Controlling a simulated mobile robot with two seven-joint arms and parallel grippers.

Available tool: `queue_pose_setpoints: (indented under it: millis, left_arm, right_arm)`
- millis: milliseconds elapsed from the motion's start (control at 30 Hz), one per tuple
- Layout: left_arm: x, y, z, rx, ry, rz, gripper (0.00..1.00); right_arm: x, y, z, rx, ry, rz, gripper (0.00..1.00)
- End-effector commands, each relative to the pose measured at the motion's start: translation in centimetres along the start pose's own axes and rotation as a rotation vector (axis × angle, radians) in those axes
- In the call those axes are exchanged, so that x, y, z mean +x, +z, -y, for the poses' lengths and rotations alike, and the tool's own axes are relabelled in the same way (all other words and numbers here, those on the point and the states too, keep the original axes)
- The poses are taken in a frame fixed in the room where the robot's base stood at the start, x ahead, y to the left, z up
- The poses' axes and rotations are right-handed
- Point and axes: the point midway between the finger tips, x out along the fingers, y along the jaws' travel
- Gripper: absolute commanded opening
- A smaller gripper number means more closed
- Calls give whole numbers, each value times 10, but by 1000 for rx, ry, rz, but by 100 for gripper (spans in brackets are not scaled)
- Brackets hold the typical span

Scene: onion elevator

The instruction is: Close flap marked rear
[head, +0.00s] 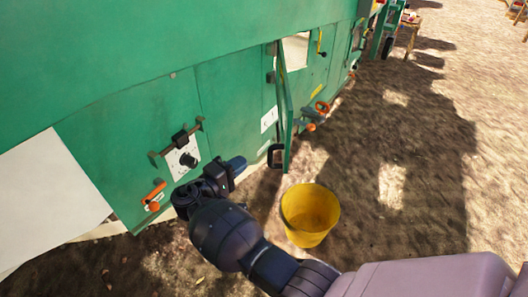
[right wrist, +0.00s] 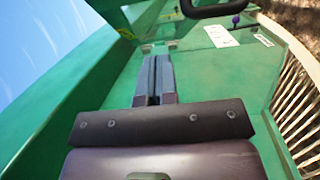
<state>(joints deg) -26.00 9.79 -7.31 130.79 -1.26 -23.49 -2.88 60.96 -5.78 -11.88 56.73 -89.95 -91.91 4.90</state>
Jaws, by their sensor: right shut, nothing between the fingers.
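A narrow green flap (head: 286,112) stands swung out, nearly edge-on, from the side of the green machine in the head view. A black loop handle (head: 276,156) sits at its lower end. No readable "rear" marking shows. My right gripper (head: 240,163) is just left of the handle, close to the green panel, its fingers shut and empty. In the right wrist view the shut fingers (right wrist: 154,57) point along a green panel (right wrist: 200,75), and a black handle (right wrist: 213,8) shows at the top edge. I cannot tell whether they touch. My left gripper is not in view.
A yellow bucket (head: 312,215) stands on the ground right of my right forearm. A black knob (head: 189,159) and orange handle (head: 153,196) stick out of the machine at left; an orange valve wheel (head: 322,107) lies beyond the flap. Open dirt lies at right.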

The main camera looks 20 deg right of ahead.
Motion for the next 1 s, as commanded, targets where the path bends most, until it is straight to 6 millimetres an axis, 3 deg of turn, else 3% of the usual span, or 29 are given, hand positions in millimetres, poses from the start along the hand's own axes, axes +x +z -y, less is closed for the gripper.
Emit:
queue_pose_setpoints:
  millis: [633,1000]
  left_arm:
    - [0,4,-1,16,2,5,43]
    - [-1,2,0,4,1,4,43]
  right_arm:
    - [102,3,1,-1,-1,1,0]
    - [125,28,-1,1,-1,0,0]
